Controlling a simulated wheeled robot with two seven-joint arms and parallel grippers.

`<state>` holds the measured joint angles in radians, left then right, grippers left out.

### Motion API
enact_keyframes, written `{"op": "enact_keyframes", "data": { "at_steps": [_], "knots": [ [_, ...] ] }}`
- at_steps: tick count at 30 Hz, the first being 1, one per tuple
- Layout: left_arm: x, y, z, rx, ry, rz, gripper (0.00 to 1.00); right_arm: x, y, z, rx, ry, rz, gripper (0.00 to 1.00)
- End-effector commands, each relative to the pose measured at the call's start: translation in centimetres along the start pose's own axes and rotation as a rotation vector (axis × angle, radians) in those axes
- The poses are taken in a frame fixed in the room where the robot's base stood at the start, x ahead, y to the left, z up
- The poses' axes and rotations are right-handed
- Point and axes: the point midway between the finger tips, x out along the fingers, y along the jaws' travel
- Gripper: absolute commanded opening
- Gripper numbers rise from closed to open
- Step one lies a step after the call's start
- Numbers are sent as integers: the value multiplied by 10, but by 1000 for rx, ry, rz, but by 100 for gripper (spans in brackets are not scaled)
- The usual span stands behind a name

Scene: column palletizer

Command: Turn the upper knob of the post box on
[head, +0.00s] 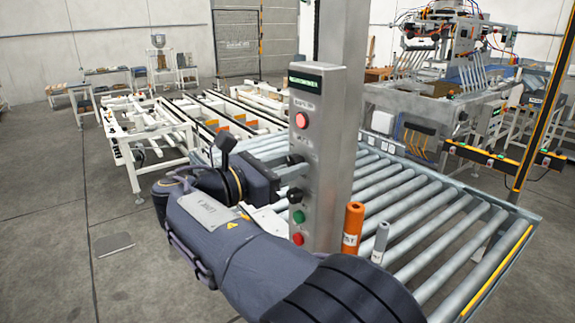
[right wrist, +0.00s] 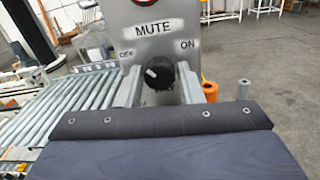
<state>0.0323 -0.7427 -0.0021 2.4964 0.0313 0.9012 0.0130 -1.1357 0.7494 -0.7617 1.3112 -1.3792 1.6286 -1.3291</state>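The grey post box (head: 325,150) stands upright in the head view, with a red button (head: 302,120) above two black knobs. The upper knob (head: 295,160) is by my right gripper (head: 291,172); the lower knob (head: 296,196) is below it. In the right wrist view the upper knob (right wrist: 158,73) sits under the label MUTE (right wrist: 154,29), with OFF at its left and ON at its right. Its pale mark lies toward its upper left, the OFF side. My right gripper's two fingers (right wrist: 160,84) stand either side of the knob, with small gaps apparent. My left gripper is not in view.
A green button (head: 299,216) and a lower red button (head: 297,238) are under the knobs. An orange cylinder (head: 353,225) and a grey cylinder (head: 380,240) stand right of the post. A roller conveyor (head: 430,205) lies behind. The floor at left is mostly clear.

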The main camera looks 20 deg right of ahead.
Motion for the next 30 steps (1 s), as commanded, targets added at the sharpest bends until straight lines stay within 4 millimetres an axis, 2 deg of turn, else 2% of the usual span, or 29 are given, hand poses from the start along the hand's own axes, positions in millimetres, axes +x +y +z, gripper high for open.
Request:
{"op": "enact_keyframes", "data": {
  "at_steps": [1,6,17,30],
  "knots": [
    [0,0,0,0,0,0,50,0,0,0,0,0,0,27],
    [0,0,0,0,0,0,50,0,0,0,0,0,0,6],
    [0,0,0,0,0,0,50,0,0,0,63,-1,0,6],
    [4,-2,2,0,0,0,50,0,0,-2,413,-12,0,6]
  ]
}}
